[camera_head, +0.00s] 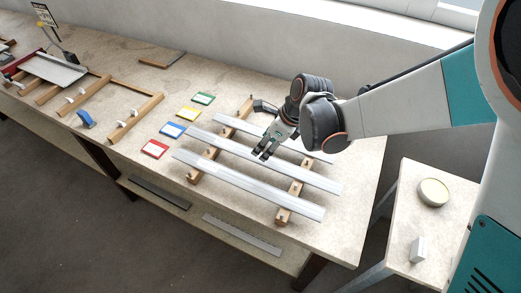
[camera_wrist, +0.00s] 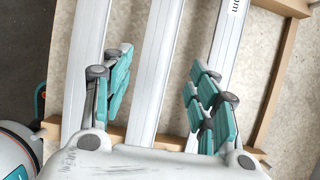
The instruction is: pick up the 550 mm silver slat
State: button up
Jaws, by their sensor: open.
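Three long silver slats lie side by side across two wooden rails on the workbench: a front slat (camera_head: 235,180), a middle slat (camera_head: 220,143) and a back slat (camera_head: 235,125). I cannot tell their lengths; only a clipped "mm" marking shows on the right-hand slat (camera_wrist: 226,45) in the wrist view. My gripper (camera_head: 265,153) is open and empty, pointing down above the middle slat. In the wrist view its fingers (camera_wrist: 160,78) stand on either side of the middle slat (camera_wrist: 158,65); the left slat (camera_wrist: 84,65) is outside them. Contact is not visible.
The wooden rails (camera_head: 194,175) run under the slats. Red (camera_head: 154,149), blue (camera_head: 172,130), yellow (camera_head: 188,114) and green (camera_head: 203,98) cards lie left of them. A side table (camera_head: 408,225) with a round tin (camera_head: 433,192) stands right. More profiles lie on the lower shelf (camera_head: 222,218).

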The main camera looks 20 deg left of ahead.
jog(key=x, duration=0.1)
jog(key=b+x, duration=0.1)
jog(key=x, duration=0.1)
jog(key=s+x, duration=0.1)
jog(key=shift+w+f+b, duration=0.1)
jog(key=shift+f+b, duration=0.15)
jog(key=shift+b, duration=0.15)
jog(key=shift+a+f, duration=0.25)
jog(key=shift+f, duration=0.15)
jog(key=shift+r, duration=0.1)
jog(key=shift+c, duration=0.5)
jog(key=c, duration=0.9)
